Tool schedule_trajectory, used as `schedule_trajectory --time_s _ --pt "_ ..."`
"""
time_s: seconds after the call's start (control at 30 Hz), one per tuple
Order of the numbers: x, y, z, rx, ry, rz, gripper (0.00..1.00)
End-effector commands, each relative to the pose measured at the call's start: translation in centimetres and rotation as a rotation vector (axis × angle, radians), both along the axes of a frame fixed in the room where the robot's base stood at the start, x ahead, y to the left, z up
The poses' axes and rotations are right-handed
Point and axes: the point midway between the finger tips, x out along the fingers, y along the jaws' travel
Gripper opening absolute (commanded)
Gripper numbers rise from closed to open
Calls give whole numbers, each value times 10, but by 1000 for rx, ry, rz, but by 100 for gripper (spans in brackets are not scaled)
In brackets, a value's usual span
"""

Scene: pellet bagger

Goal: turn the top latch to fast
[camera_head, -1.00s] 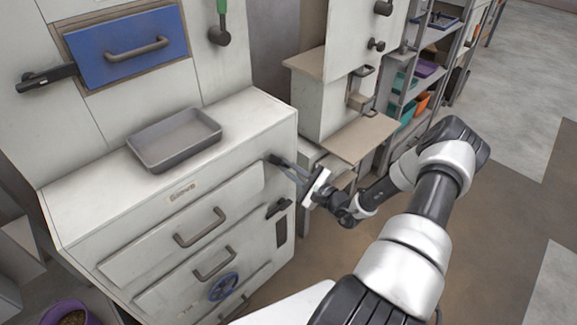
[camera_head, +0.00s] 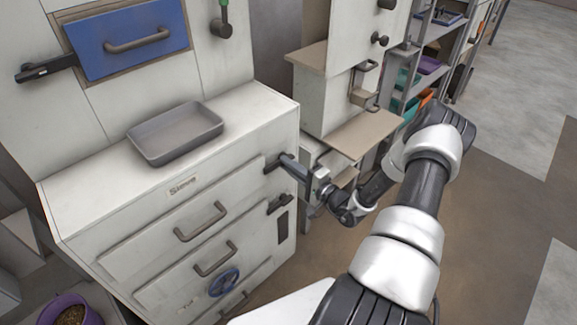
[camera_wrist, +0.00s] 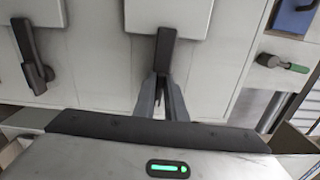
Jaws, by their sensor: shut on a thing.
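The top latch (camera_head: 272,165) is a dark handle at the right edge of the white cabinet's upper drawer (camera_head: 190,217), the one marked "Sieve". In the wrist view the latch (camera_wrist: 164,50) points down the picture toward my gripper (camera_wrist: 163,88). My gripper's two fingers are shut on the latch's free end. In the head view my gripper (camera_head: 288,165) reaches the latch from the right, and its fingers partly hide it. A second dark latch (camera_head: 280,204) sits below it; it also shows at the left of the wrist view (camera_wrist: 37,62).
A grey tray (camera_head: 176,134) lies on the cabinet top. Above it is a blue panel (camera_head: 128,40) with a bar handle. A green-handled lever (camera_head: 222,22) hangs to its right. A tan shelf (camera_head: 362,134) stands close behind my wrist. A blue wheel (camera_head: 224,282) is lower on the front.

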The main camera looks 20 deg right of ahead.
Motion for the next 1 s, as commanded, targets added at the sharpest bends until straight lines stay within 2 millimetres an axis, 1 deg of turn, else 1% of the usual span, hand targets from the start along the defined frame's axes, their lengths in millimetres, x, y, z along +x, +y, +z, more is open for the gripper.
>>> schedule_trajectory --time_s 0.23,0.67,0.7,0.77,0.8,1.0 --pt "-1 0 -2 -54 -19 0 0" --pt "-1 0 -2 -64 -21 0 0" --pt "-1 0 -2 -64 -21 0 13" --pt "-1 0 -2 -64 -21 0 23" --pt "-1 0 -2 -64 -21 0 30" --pt "0 0 -1 -62 -22 0 30"
